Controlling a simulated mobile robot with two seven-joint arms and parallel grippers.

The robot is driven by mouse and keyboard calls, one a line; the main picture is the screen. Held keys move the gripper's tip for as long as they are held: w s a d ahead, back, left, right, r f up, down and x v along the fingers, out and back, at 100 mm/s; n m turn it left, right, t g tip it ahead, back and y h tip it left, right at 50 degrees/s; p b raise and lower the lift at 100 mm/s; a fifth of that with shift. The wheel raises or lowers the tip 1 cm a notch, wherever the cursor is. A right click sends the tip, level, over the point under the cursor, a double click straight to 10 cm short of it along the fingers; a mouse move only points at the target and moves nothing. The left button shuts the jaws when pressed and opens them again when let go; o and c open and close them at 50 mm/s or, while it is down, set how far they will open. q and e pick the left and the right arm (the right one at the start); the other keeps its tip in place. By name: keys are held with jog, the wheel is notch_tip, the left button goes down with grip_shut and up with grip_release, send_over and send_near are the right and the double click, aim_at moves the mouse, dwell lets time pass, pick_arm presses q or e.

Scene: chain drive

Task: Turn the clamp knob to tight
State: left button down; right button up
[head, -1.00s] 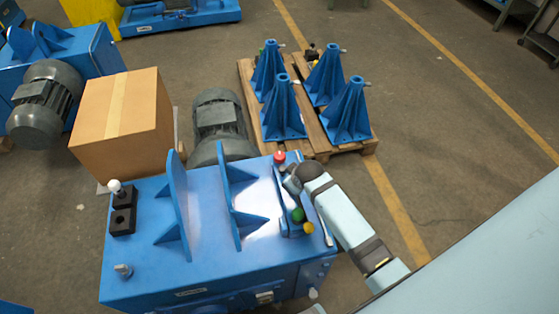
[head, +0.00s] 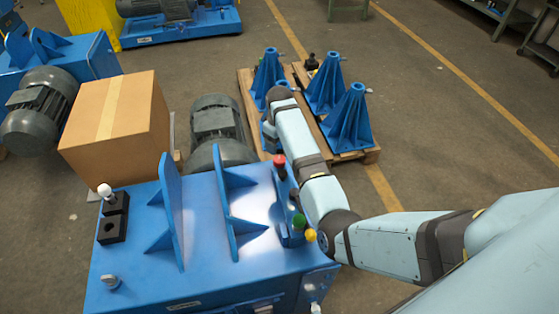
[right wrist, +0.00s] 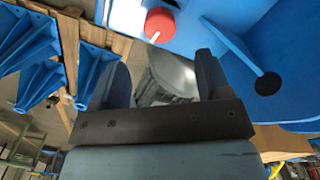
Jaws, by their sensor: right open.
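A blue machine (head: 200,250) fills the lower left of the head view. On its right edge are a red knob (head: 279,161), a green knob (head: 299,221) and a yellow knob (head: 310,235). I cannot tell which is the clamp knob. The right wrist view shows the red knob (right wrist: 160,24) with a white pointer line. My right gripper (right wrist: 163,72) is open and empty, with the red knob beyond its fingertips, not between them. In the head view my right arm reaches past the machine's right side; its fingers are hidden. My left gripper is not in view.
A grey motor (head: 217,130) stands behind the machine, with a cardboard box (head: 115,115) to its left. Blue stands (head: 348,120) sit on a wooden pallet (head: 370,155) beyond my arm. A white-topped knob (head: 104,190) is at the machine's left. Floor is clear at right.

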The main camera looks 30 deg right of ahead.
aim_at(280, 160)
notch_tip(280, 160, down, 9)
jog(key=shift+r+b, duration=0.1)
jog(key=shift+b, duration=0.4)
jog(key=c, duration=0.9)
